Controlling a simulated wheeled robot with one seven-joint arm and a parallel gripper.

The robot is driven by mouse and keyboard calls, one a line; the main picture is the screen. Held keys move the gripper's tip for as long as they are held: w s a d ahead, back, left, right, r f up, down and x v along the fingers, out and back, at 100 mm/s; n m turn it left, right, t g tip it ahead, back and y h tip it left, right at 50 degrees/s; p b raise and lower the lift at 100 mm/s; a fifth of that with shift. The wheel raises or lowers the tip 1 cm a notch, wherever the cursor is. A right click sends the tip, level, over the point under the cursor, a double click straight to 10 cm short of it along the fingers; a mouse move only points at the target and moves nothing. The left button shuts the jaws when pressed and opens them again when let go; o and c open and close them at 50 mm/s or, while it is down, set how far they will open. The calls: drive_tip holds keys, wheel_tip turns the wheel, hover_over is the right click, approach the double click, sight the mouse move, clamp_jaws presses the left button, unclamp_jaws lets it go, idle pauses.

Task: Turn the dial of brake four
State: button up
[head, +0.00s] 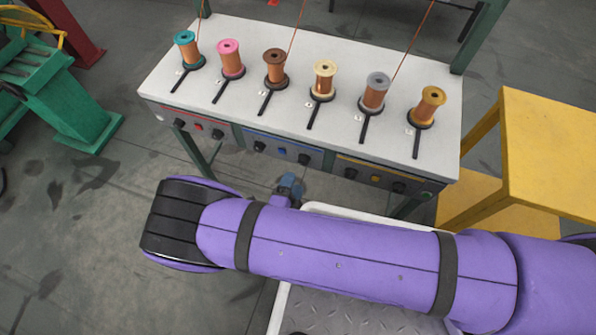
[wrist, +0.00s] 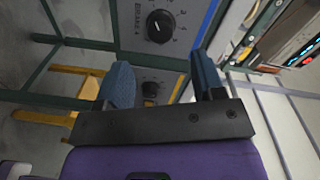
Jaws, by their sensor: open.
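The dial of brake four (wrist: 160,26) is a round black knob with a white mark and numbers around it, at the top of the wrist view. The label "BRAKE 4" is beside it. In the head view it appears to be the right-hand knob (head: 304,158) of the blue-edged middle panel. My gripper (wrist: 161,70) is open, its two blue fingers apart with nothing held. The dial shows beyond the fingertips, between them, and is not touched. In the head view the gripper (head: 290,186) is just below the panel, partly hidden by my purple arm.
Another dial (wrist: 150,88) shows between the fingers. Several similar knobs line the front of the white table (head: 220,95), which carries several spools with black levers. A yellow table (head: 550,140) stands at right, a green machine (head: 75,95) at left. Floor at lower left is clear.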

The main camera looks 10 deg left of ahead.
drive_tip(key=shift+s+a+r, duration=0.1)
drive_tip(key=shift+s+a, duration=0.05)
drive_tip(key=shift+s, duration=1.65)
